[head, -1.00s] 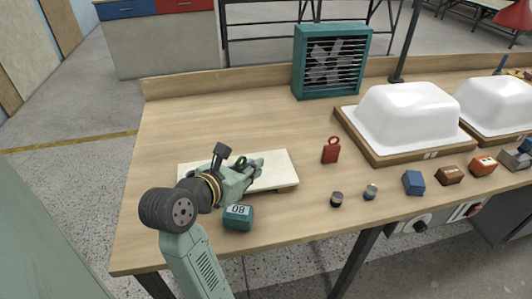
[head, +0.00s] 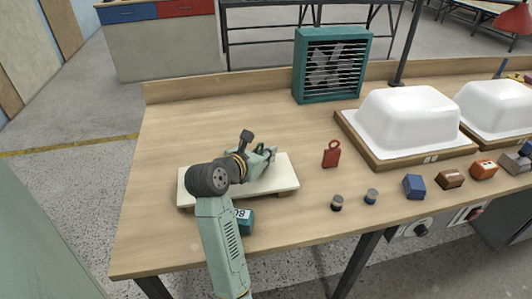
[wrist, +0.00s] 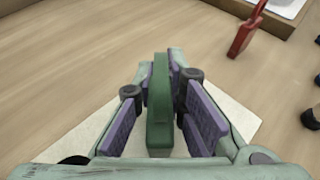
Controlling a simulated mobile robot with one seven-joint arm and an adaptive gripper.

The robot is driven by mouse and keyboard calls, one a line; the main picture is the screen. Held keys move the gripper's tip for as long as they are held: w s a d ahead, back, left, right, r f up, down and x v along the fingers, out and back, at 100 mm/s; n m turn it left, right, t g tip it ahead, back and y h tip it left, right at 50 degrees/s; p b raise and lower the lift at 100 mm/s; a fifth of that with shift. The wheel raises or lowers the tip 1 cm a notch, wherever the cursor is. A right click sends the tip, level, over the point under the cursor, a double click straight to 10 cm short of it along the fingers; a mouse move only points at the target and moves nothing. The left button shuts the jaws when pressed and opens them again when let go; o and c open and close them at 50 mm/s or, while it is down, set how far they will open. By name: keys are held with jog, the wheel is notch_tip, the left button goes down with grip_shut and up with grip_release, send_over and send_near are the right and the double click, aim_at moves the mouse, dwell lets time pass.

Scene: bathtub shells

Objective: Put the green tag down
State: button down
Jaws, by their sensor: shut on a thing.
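The green tag (wrist: 159,110) is upright between the purple pads of my gripper (wrist: 160,115) in the wrist view. My gripper is shut on it. In the head view my gripper (head: 268,156) is over the right part of a cream board (head: 285,182), and the tag is mostly hidden by the fingers. The board also shows beneath the fingers in the wrist view (wrist: 232,113). I cannot tell whether the tag touches the board.
A red tag (head: 332,155) stands right of the board. Two small dark jars (head: 337,203) and a blue block (head: 414,186) lie near the front edge. A teal box (head: 246,222) is partly behind my arm. White tub shells (head: 408,118) stand at right. The back-left table is clear.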

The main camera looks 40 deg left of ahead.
jog(key=shift+f, duration=0.1)
jog(key=c, duration=1.7)
grip_release()
jog(key=shift+o, duration=0.2)
